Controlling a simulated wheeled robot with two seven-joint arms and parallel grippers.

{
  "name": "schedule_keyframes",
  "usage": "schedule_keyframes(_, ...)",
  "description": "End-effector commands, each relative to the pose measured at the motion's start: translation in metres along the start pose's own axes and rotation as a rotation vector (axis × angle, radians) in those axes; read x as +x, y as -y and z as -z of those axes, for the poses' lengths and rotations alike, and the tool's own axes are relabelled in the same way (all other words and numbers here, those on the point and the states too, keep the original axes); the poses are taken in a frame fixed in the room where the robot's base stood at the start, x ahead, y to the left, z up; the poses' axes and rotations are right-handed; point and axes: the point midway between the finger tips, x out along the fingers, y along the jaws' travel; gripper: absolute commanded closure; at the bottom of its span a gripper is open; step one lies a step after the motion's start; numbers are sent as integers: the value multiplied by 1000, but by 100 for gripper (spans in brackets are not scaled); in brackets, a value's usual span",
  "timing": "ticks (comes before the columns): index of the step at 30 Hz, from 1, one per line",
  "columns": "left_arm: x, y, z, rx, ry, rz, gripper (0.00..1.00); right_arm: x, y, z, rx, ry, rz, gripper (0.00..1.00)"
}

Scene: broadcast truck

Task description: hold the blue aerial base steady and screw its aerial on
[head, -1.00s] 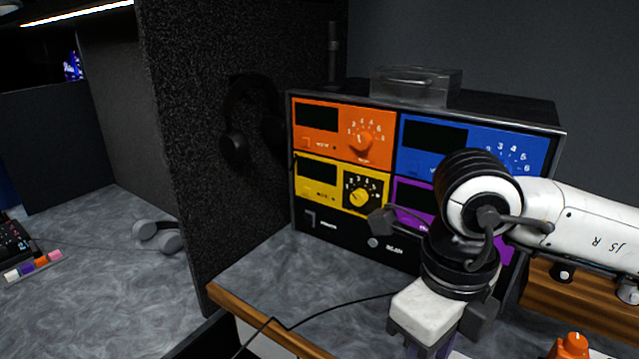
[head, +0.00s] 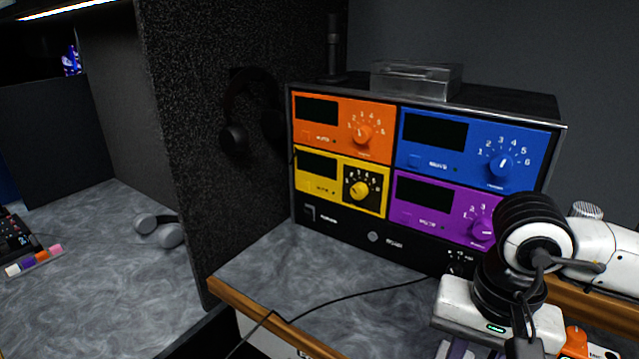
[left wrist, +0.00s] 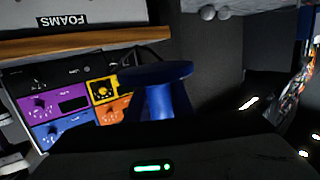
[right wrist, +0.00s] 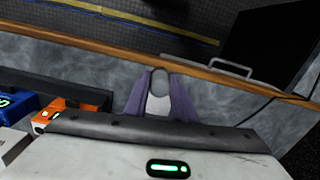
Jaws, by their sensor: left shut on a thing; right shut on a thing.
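The blue aerial base (left wrist: 155,73) shows in the left wrist view as a dark blue disc. My left gripper (left wrist: 162,103) is shut on it; its fingers are hard to tell from the blue part. My left gripper is out of the head view. My right gripper (head: 465,349) is at the lower right of the head view, in front of the rack, with purple fingers. In the right wrist view, my right gripper (right wrist: 158,98) is shut on a small grey piece (right wrist: 159,75). I cannot tell whether this piece is the aerial.
A rack (head: 375,235) with orange, yellow, blue and purple panels stands on the grey counter (head: 290,275). A black cable (head: 350,296) crosses the counter. An orange device (head: 576,341) is beside my right gripper. A black upright rod (head: 333,50) stands behind the rack's left corner.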

Motion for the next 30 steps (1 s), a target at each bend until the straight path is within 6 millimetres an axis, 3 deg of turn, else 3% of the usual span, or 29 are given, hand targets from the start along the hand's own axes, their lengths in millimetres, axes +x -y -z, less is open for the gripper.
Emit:
schedule_keyframes(6, 0, 0, 2, 0, -4, 0, 100, 8, -11, 3, -325, -1, 0, 98)
schedule_keyframes(10, 0, 0, 2, 0, -4, 0, 100, 10, -14, 4, -433, -2, -1, 98)
schedule_keyframes(30, 0, 0, 2, 0, -4, -2, 100, 11, -15, 4, -480, -1, -1, 98)
